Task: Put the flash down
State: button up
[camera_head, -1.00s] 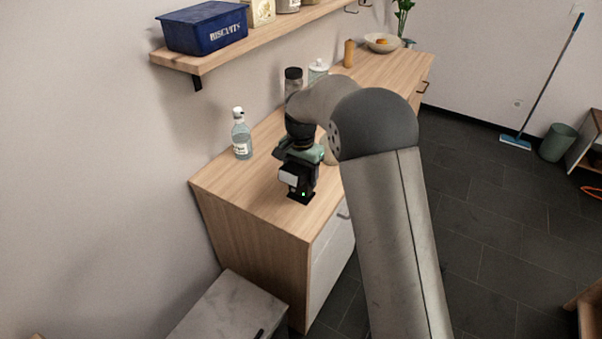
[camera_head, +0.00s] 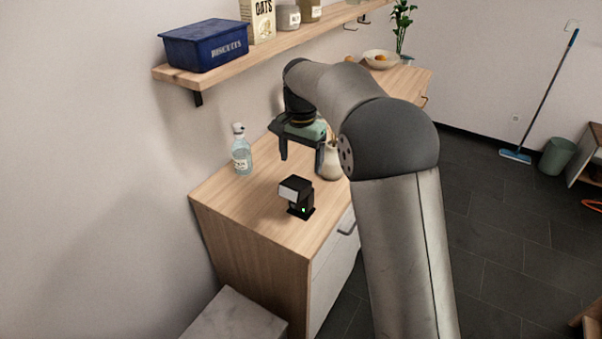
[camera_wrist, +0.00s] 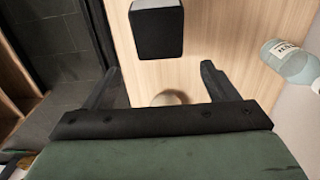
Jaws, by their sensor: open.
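The black flash (camera_head: 298,197) stands upright on the wooden cabinet top (camera_head: 252,211), close to its front corner, with a pale panel facing left and a small green light low on it. It also shows in the wrist view (camera_wrist: 157,29), beyond the fingertips. My gripper (camera_head: 301,167) is open and empty, raised above and behind the flash and apart from it.
A clear bottle (camera_head: 241,152) stands near the wall, left of my gripper. A pale vase (camera_head: 331,162) stands close to my gripper's right side. A shelf (camera_head: 190,77) with a blue biscuit tin (camera_head: 205,46) hangs above. The cabinet top left of the flash is bare.

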jog(key=shift+r, duration=0.75)
jog(key=shift+s+d+r, duration=0.1)
jog(key=shift+s+d, duration=0.05)
jog(key=s+d+r+n, duration=0.1)
jog(key=s+d, duration=0.4)
jog(key=s, duration=0.2)
jog(key=s+d+n, duration=0.2)
jog(key=s+d, duration=0.2)
jog(key=s, duration=0.3)
jog(key=s+d+f+n, duration=0.1)
jog(key=s+d+f, duration=0.2)
jog(key=s, duration=0.7)
jog(key=s+d+f+n, duration=0.2)
jog(key=s+d+f, duration=0.1)
jog(key=s, duration=0.7)
jog(key=shift+s+d+f, duration=0.15)
jog(key=shift+s+f, duration=0.2)
jog(key=shift+f, duration=0.2)
